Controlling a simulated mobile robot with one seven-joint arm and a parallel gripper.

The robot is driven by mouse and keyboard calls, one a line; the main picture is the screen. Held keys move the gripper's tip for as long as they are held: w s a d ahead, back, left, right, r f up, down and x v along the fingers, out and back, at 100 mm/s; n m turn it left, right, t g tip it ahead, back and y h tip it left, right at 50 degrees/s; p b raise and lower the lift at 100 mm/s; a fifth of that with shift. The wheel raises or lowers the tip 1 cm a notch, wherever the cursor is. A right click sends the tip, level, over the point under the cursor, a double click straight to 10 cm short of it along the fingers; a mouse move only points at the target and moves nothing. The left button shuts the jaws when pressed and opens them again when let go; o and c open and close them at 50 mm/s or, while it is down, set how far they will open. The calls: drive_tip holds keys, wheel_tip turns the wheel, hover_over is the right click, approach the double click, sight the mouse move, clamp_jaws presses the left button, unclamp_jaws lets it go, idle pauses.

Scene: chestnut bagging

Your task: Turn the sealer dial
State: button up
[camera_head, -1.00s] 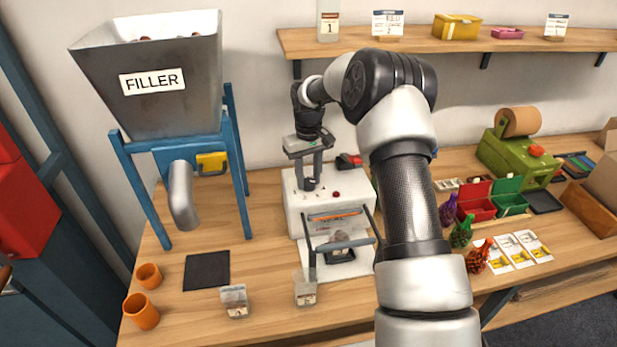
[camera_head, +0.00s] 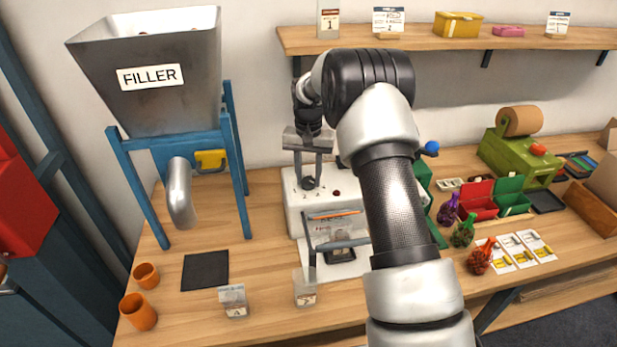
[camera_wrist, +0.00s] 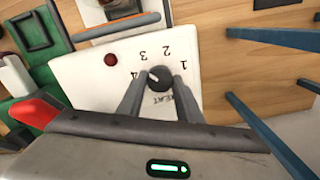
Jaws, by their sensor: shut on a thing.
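The white sealer (camera_head: 293,205) stands on the bench, with a dark round dial (camera_wrist: 160,80) on its top. In the wrist view the numbers 1 to 4 and the word HEAT are printed around the dial, and its white mark points toward the 4. My gripper (camera_wrist: 157,92) is shut on the dial, one finger on each side. In the head view my gripper (camera_head: 309,180) reaches down onto the sealer top. A dark red button (camera_wrist: 110,59) is beside the dial. A clear bag with something in it is at the sealer's front, partly hidden by the bar.
The filler (camera_head: 150,85) on its blue frame stands left of the sealer. Two small bags, a dark mat (camera_head: 205,270) and two orange cups (camera_head: 139,311) are at the front left. My arm hides bench space right of the sealer. A shelf (camera_head: 440,40) is above.

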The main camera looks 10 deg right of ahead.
sight(309, 180)
drive_tip(key=shift+m, duration=1.3)
drive_tip(key=o, duration=1)
drive_tip(key=shift+o, duration=0.2)
wheel_tip(309, 180, up, 18)
drive_tip(key=shift+f, duration=0.25)
